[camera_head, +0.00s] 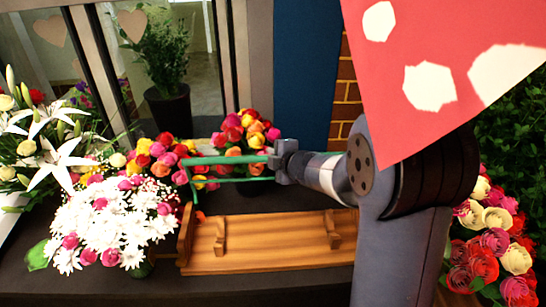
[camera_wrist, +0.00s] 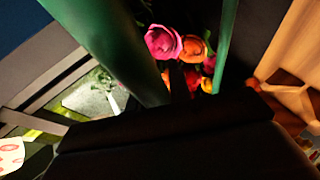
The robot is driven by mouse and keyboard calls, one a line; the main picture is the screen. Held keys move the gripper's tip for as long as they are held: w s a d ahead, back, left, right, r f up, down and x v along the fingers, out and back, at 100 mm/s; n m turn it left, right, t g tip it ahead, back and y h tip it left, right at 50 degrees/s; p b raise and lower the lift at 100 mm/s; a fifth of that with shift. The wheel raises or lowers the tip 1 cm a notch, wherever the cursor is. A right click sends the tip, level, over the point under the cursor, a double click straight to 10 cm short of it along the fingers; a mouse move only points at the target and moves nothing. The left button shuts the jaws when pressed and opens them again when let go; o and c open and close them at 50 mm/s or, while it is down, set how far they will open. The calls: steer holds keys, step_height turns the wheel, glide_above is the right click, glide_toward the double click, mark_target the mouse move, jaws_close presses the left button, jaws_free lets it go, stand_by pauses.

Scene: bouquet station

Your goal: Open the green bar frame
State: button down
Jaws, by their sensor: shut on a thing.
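The green bar frame (camera_head: 228,159) shows in the head view above the left end of a wooden rack (camera_head: 270,259). Its bars run roughly level, and a green piece slants down at its left end toward the rack's end post. In the wrist view, two green bars (camera_wrist: 118,45) run away from the dark gripper body, one wide at left and one thin at right. The exact contact of the fingers is hidden.
White flowers (camera_head: 108,224) stand left of the rack, and colourful roses (camera_head: 245,134) stand behind the frame. More roses (camera_head: 500,255) are at far right. A red spotted sheet (camera_head: 440,50) hangs at upper right. The rack's flat base looks empty.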

steer(key=c, duration=1.5)
jaws_free()
steer(key=shift+f, duration=0.65)
steer(key=shift+o, duration=1)
steer(key=shift+r, duration=0.2)
steer(key=p+v, duration=0.1)
steer(key=v, duration=0.9)
steer(key=shift+s+d+r, duration=0.2)
steer(key=shift+s, duration=0.1)
